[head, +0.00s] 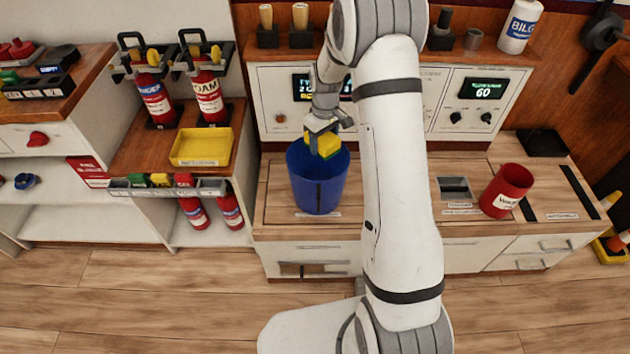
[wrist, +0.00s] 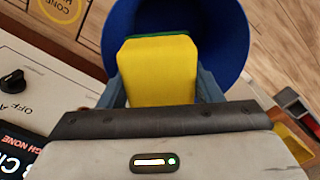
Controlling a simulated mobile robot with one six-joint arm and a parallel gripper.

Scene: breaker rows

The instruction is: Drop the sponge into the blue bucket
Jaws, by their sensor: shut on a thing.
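The sponge (head: 325,145) is yellow with a green layer. My gripper (head: 322,136) is shut on it and holds it at the mouth of the blue bucket (head: 318,188). The bucket stands upright on the wooden counter. In the wrist view the sponge (wrist: 158,72) sits between the fingers of my gripper (wrist: 160,88), with the bucket (wrist: 232,25) around and behind it. How far the sponge is above the rim is hard to tell. The bottom of the bucket is hidden.
A yellow tray (head: 202,148) and two fire extinguishers stand on the lower bench to the left. A panel with knobs and displays (head: 478,105) rises behind the counter.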

